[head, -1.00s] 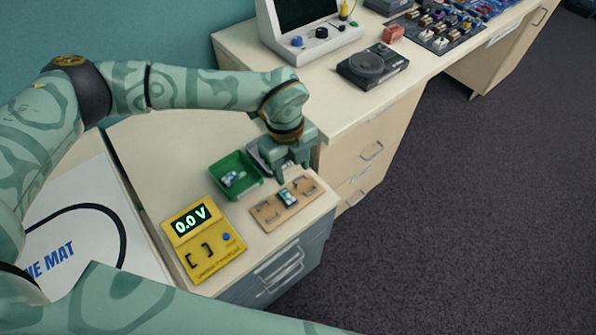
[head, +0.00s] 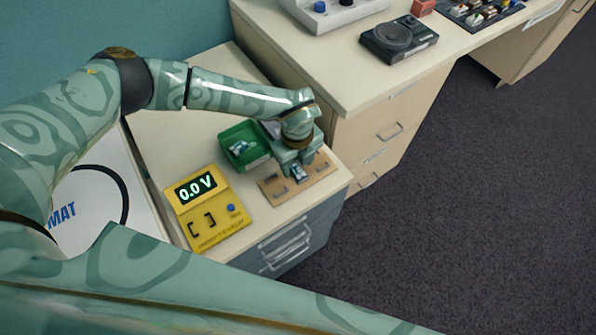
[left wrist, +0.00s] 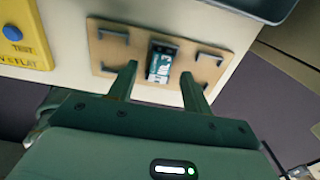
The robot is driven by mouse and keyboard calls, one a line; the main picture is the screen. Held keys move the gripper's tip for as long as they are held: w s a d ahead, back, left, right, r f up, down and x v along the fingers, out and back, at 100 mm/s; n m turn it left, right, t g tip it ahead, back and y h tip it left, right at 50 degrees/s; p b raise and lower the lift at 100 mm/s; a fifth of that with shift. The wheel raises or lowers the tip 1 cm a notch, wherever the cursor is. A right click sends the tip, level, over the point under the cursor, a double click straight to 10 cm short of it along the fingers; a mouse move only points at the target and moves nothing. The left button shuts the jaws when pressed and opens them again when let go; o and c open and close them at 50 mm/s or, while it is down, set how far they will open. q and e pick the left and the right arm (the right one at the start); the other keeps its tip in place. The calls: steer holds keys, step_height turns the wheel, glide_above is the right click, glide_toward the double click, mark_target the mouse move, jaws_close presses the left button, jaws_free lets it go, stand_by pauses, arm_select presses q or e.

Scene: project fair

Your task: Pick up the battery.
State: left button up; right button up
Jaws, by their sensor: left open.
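The battery (head: 299,173) is a small dark cell with a white and teal label. It sits in the middle of a wooden board (head: 322,180) with metal clips, on the cabinet top. In the left wrist view the battery (left wrist: 159,67) shows between and just beyond my fingertips. My left gripper (head: 294,165) is open above the board, with one finger to each side of the battery in the wrist view (left wrist: 158,75). Whether the fingers touch it cannot be told. My right gripper is not in view.
A green bin (head: 255,163) with similar battery-like items stands behind the board. A yellow tester (head: 225,222) reading 0.0 V is to its left. A higher desk (head: 340,85) holds a black speaker-like device (head: 399,39). Open carpet lies to the right.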

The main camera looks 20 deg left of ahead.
arm_select(q)
step_height(320, 180, down, 2)
steer(key=shift+f, duration=0.1)
steer(key=shift+c, duration=0.2)
steer(key=c, duration=1)
steer(key=shift+r, duration=0.25)
